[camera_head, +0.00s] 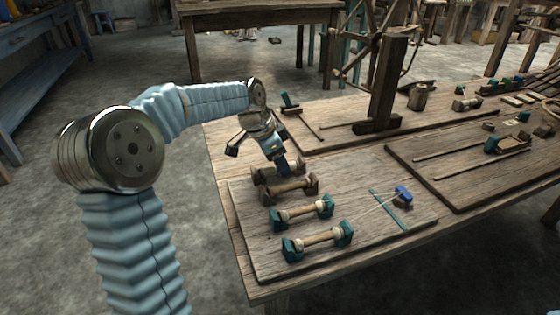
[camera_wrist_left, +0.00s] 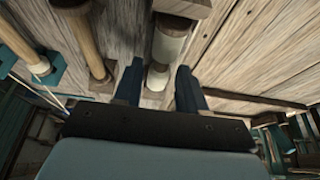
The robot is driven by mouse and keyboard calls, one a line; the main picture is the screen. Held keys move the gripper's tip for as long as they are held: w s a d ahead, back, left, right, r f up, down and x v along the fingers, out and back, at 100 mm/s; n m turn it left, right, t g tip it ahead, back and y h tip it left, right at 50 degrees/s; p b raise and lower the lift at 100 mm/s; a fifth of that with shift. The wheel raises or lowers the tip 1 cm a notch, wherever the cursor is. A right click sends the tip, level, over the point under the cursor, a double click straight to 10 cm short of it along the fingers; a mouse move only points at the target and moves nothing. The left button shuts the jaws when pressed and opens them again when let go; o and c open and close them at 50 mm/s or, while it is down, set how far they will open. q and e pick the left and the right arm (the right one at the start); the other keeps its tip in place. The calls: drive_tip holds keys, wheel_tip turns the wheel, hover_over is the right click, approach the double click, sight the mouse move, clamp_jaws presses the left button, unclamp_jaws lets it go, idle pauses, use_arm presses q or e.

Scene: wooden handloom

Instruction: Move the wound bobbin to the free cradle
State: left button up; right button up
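My left gripper (camera_head: 282,165) points down over the farthest of a row of cradles on the near board. In the left wrist view its two dark blue fingers (camera_wrist_left: 160,82) stand apart. A bobbin with pale winding (camera_wrist_left: 171,45) lies below and between them in brown end blocks, with gaps at the sides; I take it as the wound bobbin. In the head view the gripper largely hides it. Beside it is a brown cradle (camera_head: 291,188) with a plain wooden bar. Two teal cradles (camera_head: 302,212) (camera_head: 318,239) hold bobbins nearer the front. I cannot tell which cradle is free. My right gripper is not in view.
The near board (camera_head: 370,235) lies on the wooden table. A blue piece (camera_head: 403,195) with threads and a teal strip (camera_head: 390,209) lie at its right. A wooden post (camera_head: 388,85) stands behind. More boards with tools lie to the right.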

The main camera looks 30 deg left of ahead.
use_arm(q)
drive_tip(key=shift+o, duration=0.5)
drive_tip(key=p+v, duration=0.2)
drive_tip(key=v, duration=1.1)
drive_tip(key=shift+r, duration=0.35)
drive_tip(key=shift+s, duration=0.1)
